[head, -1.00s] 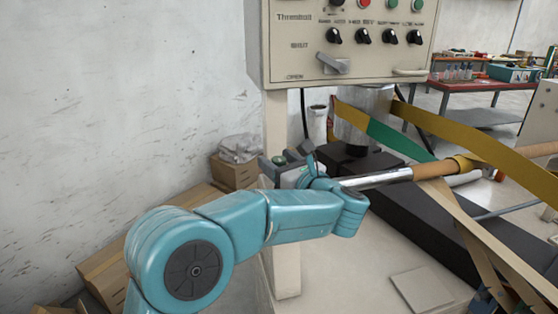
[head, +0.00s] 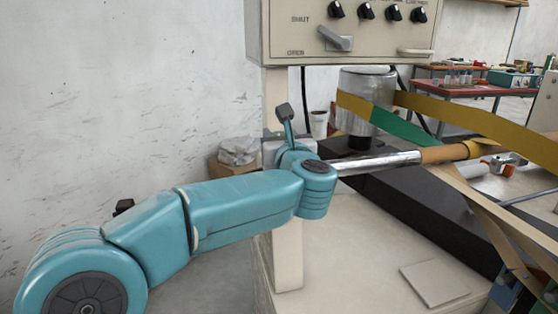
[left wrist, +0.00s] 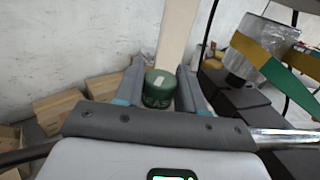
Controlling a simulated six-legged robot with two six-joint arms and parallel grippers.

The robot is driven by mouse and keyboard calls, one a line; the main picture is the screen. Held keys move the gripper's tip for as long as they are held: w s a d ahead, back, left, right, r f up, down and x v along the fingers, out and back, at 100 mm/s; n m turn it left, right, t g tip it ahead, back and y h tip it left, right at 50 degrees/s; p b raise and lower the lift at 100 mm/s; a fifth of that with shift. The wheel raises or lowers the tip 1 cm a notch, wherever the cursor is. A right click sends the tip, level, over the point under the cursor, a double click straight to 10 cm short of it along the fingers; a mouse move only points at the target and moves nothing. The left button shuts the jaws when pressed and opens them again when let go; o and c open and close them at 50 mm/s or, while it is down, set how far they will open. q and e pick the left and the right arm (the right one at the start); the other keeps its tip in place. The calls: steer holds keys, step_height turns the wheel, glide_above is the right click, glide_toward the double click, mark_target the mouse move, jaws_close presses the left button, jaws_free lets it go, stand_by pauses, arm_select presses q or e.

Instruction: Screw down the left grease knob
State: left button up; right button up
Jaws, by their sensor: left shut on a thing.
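A green grease knob (left wrist: 160,90) with a pale mark on its top shows in the left wrist view. My left gripper (left wrist: 160,70) is shut on it, with one grey finger on each side. In the head view my teal left wrist (head: 308,180) is beside the pale upright post at the machine's left end. The knob and fingertips are hidden there. My right gripper is in neither view.
A control panel (head: 350,30) hangs above the wrist. A shiny metal rod (head: 380,163) runs right from behind it. Yellow and green bands (head: 440,120) cross at the right, near a metal cylinder (head: 365,82). Cardboard boxes (left wrist: 62,105) lie at the left.

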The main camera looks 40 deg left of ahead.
mark_target(279, 133)
arm_select(q)
steer(key=m+t+h+b, duration=0.2)
steer(key=h+b, duration=0.1)
steer(key=shift+s+a+f+m+t, duration=0.1)
steer(key=shift+a+f+m+t, duration=0.1)
steer(key=shift+m+t, duration=0.2)
steer(key=m+t+h, duration=0.1)
steer(key=h, duration=0.1)
steer(key=m+t+h+b, duration=0.1)
steer(key=h, duration=0.1)
steer(key=shift+r+m, duration=0.2)
steer(key=shift+m, duration=0.1)
steer(key=m+h, duration=0.1)
steer(key=h, duration=0.1)
steer(key=m+t+h, duration=0.1)
steer(key=m+h, duration=0.1)
steer(key=h, duration=0.1)
steer(key=shift+r+m+h, duration=0.15)
steer(key=shift+m+h, duration=0.15)
steer(key=shift+d+m+g+h+p, duration=0.15)
steer(key=shift+m+h+p, duration=0.6)
steer(key=shift+h, duration=0.65)
steer(key=shift+m+g+h+p, duration=0.15)
steer(key=shift+m+h+p, duration=0.25)
steer(key=shift+m+h, duration=0.85)
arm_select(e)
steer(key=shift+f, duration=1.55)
arm_select(q)
steer(key=shift+h, duration=0.45)
